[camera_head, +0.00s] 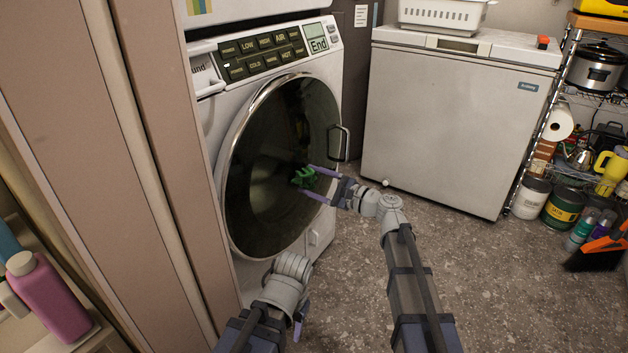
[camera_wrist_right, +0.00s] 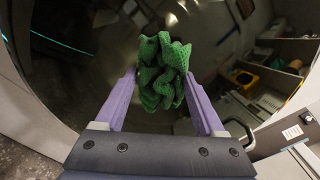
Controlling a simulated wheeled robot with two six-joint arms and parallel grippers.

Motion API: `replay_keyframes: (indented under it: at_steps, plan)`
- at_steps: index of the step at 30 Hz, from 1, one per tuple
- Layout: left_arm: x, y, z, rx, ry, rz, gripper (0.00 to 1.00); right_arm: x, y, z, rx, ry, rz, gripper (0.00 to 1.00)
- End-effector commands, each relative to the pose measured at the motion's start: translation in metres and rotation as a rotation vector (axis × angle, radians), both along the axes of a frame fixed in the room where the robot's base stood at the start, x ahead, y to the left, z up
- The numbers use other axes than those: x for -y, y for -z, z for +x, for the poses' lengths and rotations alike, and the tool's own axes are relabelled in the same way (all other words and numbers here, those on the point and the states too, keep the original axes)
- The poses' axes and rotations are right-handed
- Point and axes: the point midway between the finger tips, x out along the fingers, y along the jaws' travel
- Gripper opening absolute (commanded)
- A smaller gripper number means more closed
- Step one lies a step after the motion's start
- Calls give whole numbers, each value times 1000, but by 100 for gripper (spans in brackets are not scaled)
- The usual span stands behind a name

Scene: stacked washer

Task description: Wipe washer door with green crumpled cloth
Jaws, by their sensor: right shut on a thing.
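The washer door (camera_head: 262,160) is round, dark and glossy with a chrome rim, and it is shut on the white washer. A green crumpled cloth (camera_head: 304,177) is between the fingers of my right gripper (camera_head: 312,180), in front of the door's right half. In the right wrist view the cloth (camera_wrist_right: 163,72) sits between the purple fingertips, against the dark door glass (camera_wrist_right: 90,65). I cannot tell whether it touches the glass. My left arm is low in the head view near the washer's base; its fingers are mostly hidden and their state is unclear.
The door handle (camera_head: 340,143) sticks out at the door's right edge. A white chest freezer (camera_head: 450,120) stands to the right. A brown wall panel (camera_head: 165,130) borders the washer on the left. A pink bottle (camera_head: 48,297) is at the lower left.

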Motion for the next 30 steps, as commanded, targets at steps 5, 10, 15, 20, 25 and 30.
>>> replay_keyframes:
  at_steps: [5,10,15,20,25,30]
  plan:
    - [0,0,0,0,0,0,50,-8,0,-13,0,-4,0,27]
    - [0,0,0,0,0,0,50,-14,0,-25,0,-1,0,27]
    - [0,0,0,0,0,0,50,-19,0,-33,0,-1,0,27]
    - [0,0,0,0,0,0,50,-19,0,-32,0,0,0,27]
    - [0,0,0,0,0,0,50,-18,0,-33,0,1,0,27]
    - [0,0,0,0,0,0,50,-10,0,-38,0,4,0,27]
